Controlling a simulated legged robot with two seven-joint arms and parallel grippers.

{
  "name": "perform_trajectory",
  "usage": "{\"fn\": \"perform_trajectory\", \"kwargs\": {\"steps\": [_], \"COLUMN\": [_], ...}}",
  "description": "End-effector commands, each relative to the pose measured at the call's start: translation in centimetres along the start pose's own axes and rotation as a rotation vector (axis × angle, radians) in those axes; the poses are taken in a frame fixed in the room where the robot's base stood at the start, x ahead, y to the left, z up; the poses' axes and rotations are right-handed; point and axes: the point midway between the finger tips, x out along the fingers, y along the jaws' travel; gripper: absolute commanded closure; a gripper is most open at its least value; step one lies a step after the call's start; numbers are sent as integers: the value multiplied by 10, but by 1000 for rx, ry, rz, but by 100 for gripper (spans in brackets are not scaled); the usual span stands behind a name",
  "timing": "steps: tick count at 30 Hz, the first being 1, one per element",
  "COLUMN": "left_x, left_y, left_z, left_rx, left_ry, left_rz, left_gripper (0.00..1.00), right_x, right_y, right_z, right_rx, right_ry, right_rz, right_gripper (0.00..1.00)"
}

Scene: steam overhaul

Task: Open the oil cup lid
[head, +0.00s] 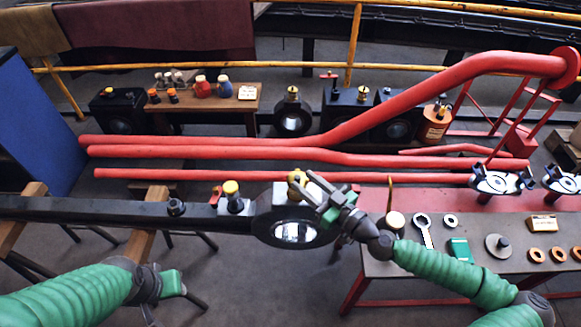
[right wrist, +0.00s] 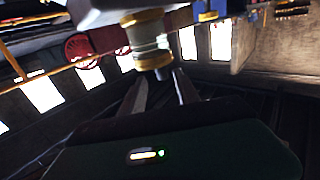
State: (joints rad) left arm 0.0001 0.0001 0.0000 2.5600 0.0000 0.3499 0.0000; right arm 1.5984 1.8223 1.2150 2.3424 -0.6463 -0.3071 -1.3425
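A brass-yellow oil cup (head: 297,180) stands on the round end of the black rod (head: 130,211). My right gripper (head: 312,190) is just right of this cup, its fingers pointing at it. In the right wrist view a cup with a pale body and yellow bands (right wrist: 150,42) is at the fingertips (right wrist: 160,78). The fingers stand apart, about as wide as the cup; contact cannot be told. The lid's state is unclear. A second yellow-topped cup (head: 231,190) stands further left on the rod. My left gripper (head: 165,284) is low at the left, its fingers not clear.
Long red pipes (head: 250,155) run behind the rod. A workbench (head: 385,268) at the right holds a wrench (head: 424,231), rings and small boxes. A back bench (head: 205,104) carries bottles. A blue panel (head: 40,125) stands at the left.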

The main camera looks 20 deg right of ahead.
Motion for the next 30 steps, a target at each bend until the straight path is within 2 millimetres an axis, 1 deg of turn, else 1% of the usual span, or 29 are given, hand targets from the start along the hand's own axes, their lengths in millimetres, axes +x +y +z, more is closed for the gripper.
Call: {"fn": "perform_trajectory", "kwargs": {"steps": [1, 3, 6, 8, 12, 18, 19, 20, 27, 30], "left_x": [-3, -4, -6, -6, -6, -6, -6, -6, -6, -6], "left_y": [0, 0, 0, 0, 0, 0, 0, 0, 0, 0], "left_z": [-1, -1, -1, -1, -1, -1, -1, -1, -1, -1], "left_rx": [0, 0, 0, 0, 0, 0, 0, 0, 0, 0], "left_ry": [0, 0, 0, 0, 0, 0, 0, 0, 0, 0], "left_rz": [0, 0, 0, 0, 0, 0, 0, 0, 0, 0], "left_gripper": [64, 64, 64, 64, 64, 64, 64, 64, 64, 64], "right_x": [13, 30, 48, 56, 64, 64, 64, 63, 63, 63], "right_y": [-2, -2, -2, -3, -2, -1, -1, -1, 0, 0], "right_z": [-2, -1, -1, 0, 0, 0, 0, 0, 0, 0], "right_rx": [1, 1, 0, 0, -1, 0, 0, 0, 0, 0], "right_ry": [0, 0, -1, -1, -1, -1, -1, -1, -1, -1], "right_rz": [-4, -5, -3, -3, -2, -1, -1, -1, 0, 1], "right_gripper": [62, 62, 62, 62, 62, 62, 63, 67, 99, 100]}}
